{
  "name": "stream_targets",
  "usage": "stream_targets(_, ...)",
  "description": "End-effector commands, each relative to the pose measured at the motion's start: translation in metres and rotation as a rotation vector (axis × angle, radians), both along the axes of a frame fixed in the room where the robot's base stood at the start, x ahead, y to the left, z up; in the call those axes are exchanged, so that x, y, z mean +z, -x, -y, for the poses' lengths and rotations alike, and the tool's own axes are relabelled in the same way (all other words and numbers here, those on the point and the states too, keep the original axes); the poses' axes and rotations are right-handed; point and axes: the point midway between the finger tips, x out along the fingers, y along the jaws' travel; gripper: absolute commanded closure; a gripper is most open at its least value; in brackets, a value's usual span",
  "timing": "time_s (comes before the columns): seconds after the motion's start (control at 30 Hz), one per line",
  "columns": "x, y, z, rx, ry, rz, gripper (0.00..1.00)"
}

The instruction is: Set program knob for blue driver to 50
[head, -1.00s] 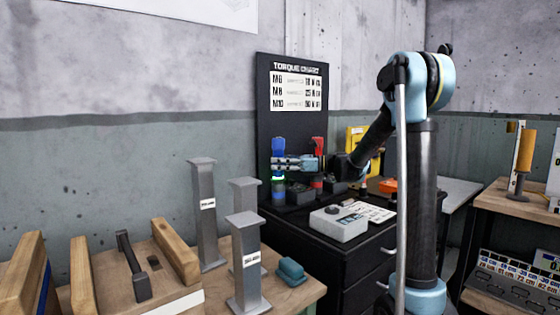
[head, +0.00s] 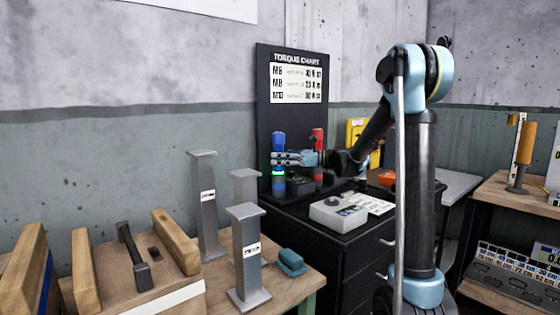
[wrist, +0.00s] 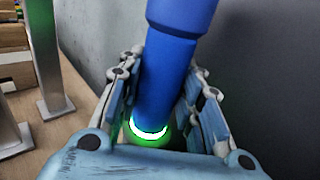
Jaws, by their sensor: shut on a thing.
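The blue driver (head: 278,142) stands upright at the left end of the black bench. A ring (wrist: 150,130) near its lower part glows green in the wrist view. My gripper (head: 280,158) has its fingers closed around the blue driver from the right; in the wrist view (wrist: 165,100) the blue shaft runs between both fingers. A grey box with a dark knob (head: 332,201) sits at the front of the bench, right of the driver. The knob's setting is too small to read.
A red driver (head: 317,142) stands close behind my gripper. A dark small box (head: 299,185) is beside the drivers. A torque chart board (head: 297,110) stands behind. Grey posts (head: 245,258) and a wooden bench (head: 180,275) are at the left. A printed sheet (head: 372,203) lies beside the grey box.

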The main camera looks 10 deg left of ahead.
Motion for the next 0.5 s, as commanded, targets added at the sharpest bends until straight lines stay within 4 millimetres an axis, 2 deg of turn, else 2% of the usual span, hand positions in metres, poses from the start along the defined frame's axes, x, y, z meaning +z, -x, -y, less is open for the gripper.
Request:
stream_targets(0.03,0.0000,-0.0001,0.0000,0.000,-0.001,0.000,0.65)
stream_targets(0.13,0.0000,-0.0001,0.0000,0.000,-0.001,0.000,0.43)
stream_targets(0.5,-0.0008,-0.0004,0.0016,0.000,0.001,0.000,0.43)
